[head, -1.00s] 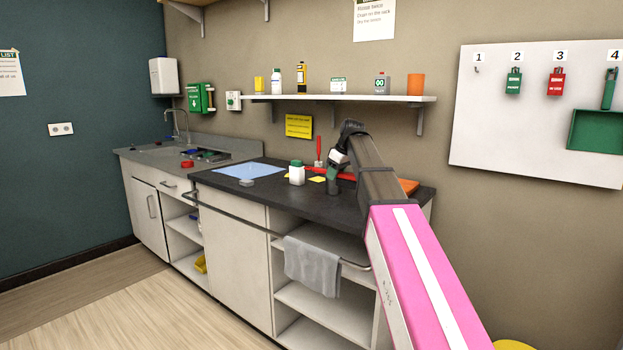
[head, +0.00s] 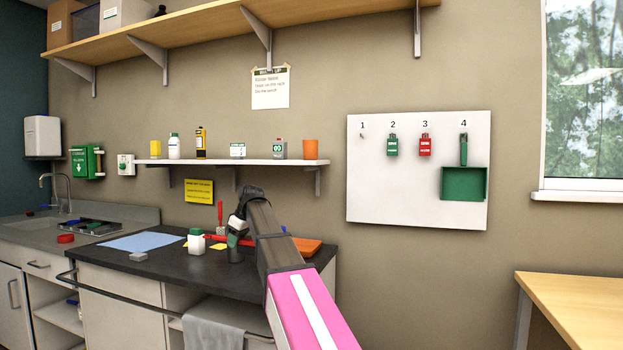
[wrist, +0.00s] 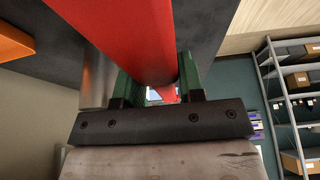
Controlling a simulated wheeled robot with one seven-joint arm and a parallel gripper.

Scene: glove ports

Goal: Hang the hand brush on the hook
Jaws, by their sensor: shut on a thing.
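My gripper (head: 236,243) is low over the black worktop, seen from behind my arm. In the wrist view its green fingers (wrist: 163,92) are shut on a long red bar, apparently the hand brush (wrist: 125,40); its far end runs out of that view. Some of its red (head: 247,243) shows beside the gripper in the head view, the rest hidden by my arm. The white board (head: 415,205) on the wall carries numbered hooks. The hook under number 1 (head: 362,136) is bare.
A wooden table (head: 580,300) stands at right. The wall below the board is clear.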

